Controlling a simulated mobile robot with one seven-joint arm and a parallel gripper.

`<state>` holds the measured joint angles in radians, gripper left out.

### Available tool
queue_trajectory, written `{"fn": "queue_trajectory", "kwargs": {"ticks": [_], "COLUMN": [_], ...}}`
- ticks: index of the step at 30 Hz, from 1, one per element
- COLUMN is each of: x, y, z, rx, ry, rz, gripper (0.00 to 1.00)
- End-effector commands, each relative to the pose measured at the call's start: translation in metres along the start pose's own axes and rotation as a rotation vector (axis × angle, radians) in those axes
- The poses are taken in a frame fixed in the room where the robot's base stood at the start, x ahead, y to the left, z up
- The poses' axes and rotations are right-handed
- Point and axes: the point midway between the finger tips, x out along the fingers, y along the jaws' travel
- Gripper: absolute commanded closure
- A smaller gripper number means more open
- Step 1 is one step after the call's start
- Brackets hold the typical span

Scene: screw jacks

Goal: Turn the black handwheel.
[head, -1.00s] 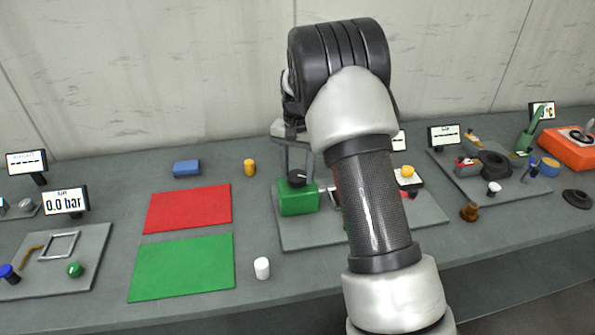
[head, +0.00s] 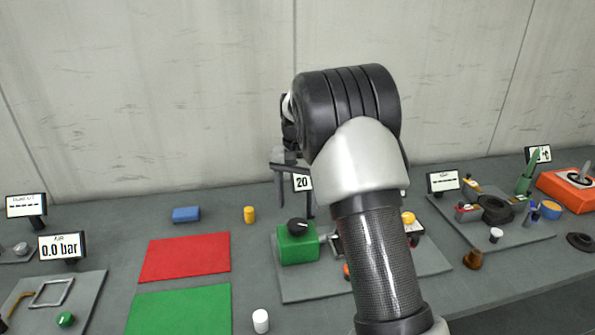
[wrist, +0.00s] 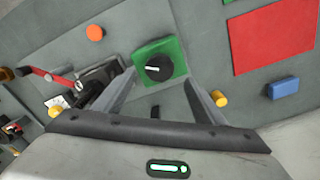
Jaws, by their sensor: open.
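The black handwheel (head: 297,226) is a round knob with a white mark on top of a green block (head: 297,250). It also shows in the wrist view (wrist: 158,68), between my finger ends, with its white mark pointing left. My gripper (head: 295,200) is open and points down above the handwheel, apart from it in the head view. In the wrist view my gripper (wrist: 161,80) has one finger on each side of the handwheel and nothing between them is gripped. My arm hides part of the station to the right of the green block.
A display reading 20 (head: 302,183) stands behind my fingers. A red-handled lever (wrist: 48,76) and an orange button (wrist: 95,33) are beside the green block. A yellow cylinder (head: 250,215), a blue block (head: 186,215) and a red mat (head: 186,257) lie to the left.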

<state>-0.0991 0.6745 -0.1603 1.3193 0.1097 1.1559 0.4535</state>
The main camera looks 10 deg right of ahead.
Motion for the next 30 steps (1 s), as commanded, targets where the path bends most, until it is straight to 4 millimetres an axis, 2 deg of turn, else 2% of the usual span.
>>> {"fn": "queue_trajectory", "kwargs": {"ticks": [1,6,12,18,30], "x": [-0.015,-0.056,-0.093,-0.108,-0.114], "y": [0.000,0.000,0.000,0.000,0.002], "z": [-0.001,-0.001,-0.001,-0.001,0.002], "rx": [0.000,0.000,0.001,0.001,-0.003], "ry": [0.004,0.004,0.003,0.001,0.005], "rz": [-0.002,-0.001,0.000,0.001,-0.004], "gripper": [0.36,0.36,0.36,0.36,0.36]}}
